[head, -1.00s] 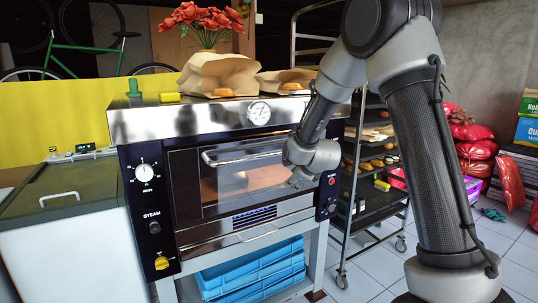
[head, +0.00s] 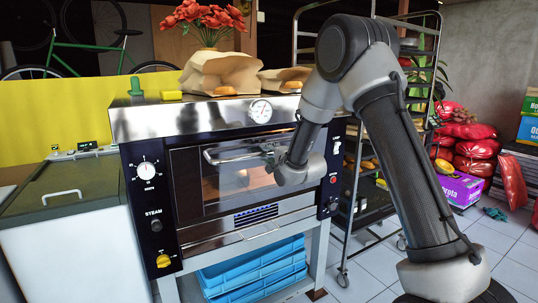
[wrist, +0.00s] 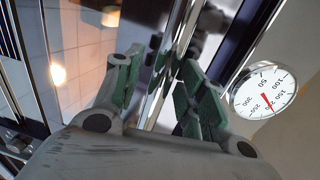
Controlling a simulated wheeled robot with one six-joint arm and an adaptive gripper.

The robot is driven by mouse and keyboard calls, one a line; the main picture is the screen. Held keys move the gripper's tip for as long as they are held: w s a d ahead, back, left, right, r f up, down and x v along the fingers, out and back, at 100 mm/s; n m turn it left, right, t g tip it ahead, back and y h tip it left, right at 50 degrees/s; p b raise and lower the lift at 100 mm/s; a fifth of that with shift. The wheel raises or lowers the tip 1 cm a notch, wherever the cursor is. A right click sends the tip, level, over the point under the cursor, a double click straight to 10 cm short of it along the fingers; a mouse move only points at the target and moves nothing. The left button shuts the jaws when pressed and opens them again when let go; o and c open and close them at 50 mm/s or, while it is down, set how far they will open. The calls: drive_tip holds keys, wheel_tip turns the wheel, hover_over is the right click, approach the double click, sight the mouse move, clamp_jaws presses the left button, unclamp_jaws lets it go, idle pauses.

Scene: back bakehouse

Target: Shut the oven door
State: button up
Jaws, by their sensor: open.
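The oven (head: 146,190) stands in the middle of the head view, with a steel-framed glass door (head: 222,182) in its front. The door looks upright and close to the oven front; I cannot tell whether a small gap is left. A bar handle (head: 225,157) runs along the door's top. My gripper (head: 268,156) is at the right part of the handle, partly hiding it and the glass. In the wrist view my gripper (wrist: 162,75) has its two green-padded fingers apart, with shiny metal beyond them. Contact with the door cannot be made out.
Bread and a vase of red flowers (head: 205,20) stand on the oven top (head: 190,118). Blue crates (head: 250,270) sit beneath. A wheeled rack (head: 346,235) stands close on the right. A lidded chest (head: 70,190) stands on the left.

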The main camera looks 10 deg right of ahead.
drive_tip(key=shift+w+a, duration=0.1)
drive_tip(key=shift+w, duration=0.15)
drive_tip(key=shift+c, duration=0.5)
clamp_jaws()
drive_tip(key=shift+w+a+r, duration=0.2)
drive_tip(key=shift+w+r, duration=0.1)
drive_tip(key=shift+w, duration=0.3)
drive_tip(key=shift+w+a+r, duration=0.2)
drive_tip(key=shift+w+r, duration=0.05)
drive_tip(key=shift+w, duration=0.35)
drive_tip(key=shift+o, duration=0.5)
unclamp_jaws()
